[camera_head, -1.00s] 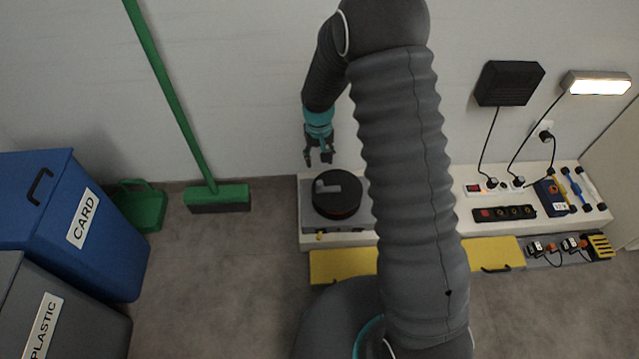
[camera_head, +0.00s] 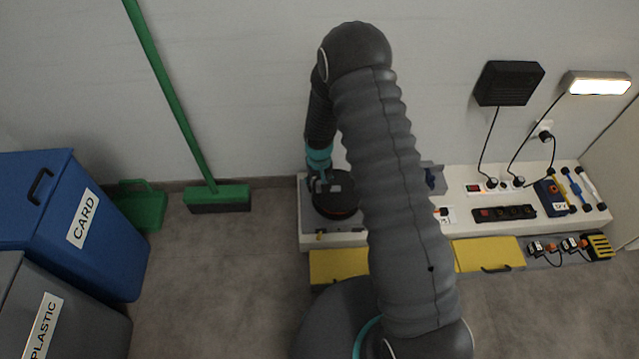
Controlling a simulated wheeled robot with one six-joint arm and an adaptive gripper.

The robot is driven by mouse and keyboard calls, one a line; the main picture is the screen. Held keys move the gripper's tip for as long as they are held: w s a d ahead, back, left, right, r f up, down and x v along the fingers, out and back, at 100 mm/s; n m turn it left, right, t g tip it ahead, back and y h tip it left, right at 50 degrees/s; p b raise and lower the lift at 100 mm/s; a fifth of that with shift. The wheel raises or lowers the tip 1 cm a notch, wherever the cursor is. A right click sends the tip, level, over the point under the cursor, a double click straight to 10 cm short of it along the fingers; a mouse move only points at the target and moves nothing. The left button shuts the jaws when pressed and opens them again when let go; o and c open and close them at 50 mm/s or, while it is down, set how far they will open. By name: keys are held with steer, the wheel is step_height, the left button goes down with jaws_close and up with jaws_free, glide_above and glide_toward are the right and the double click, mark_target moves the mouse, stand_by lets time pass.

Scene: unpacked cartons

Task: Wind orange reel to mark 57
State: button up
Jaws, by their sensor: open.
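The reel (camera_head: 340,200) is a dark round drum with a thin orange-red edge low on its side. It sits on a grey base plate at the left end of the white bench. My gripper (camera_head: 318,187) is open and points down at the left part of the reel's top, where the crank handle was seen. The fingers hide most of the handle, and I cannot tell whether they touch it. The mark numbers cannot be read from here. My arm hides the bench just right of the reel.
A white bench (camera_head: 462,178) runs along the wall with a black power strip (camera_head: 504,212) and a blue box (camera_head: 551,196). Yellow drawer fronts (camera_head: 488,252) lie below. A green broom (camera_head: 217,196), a dustpan (camera_head: 141,208) and a blue CARD bin (camera_head: 75,220) stand left. Floor between is clear.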

jaws_close()
steer(key=shift+w, duration=0.1)
stand_by(0.3)
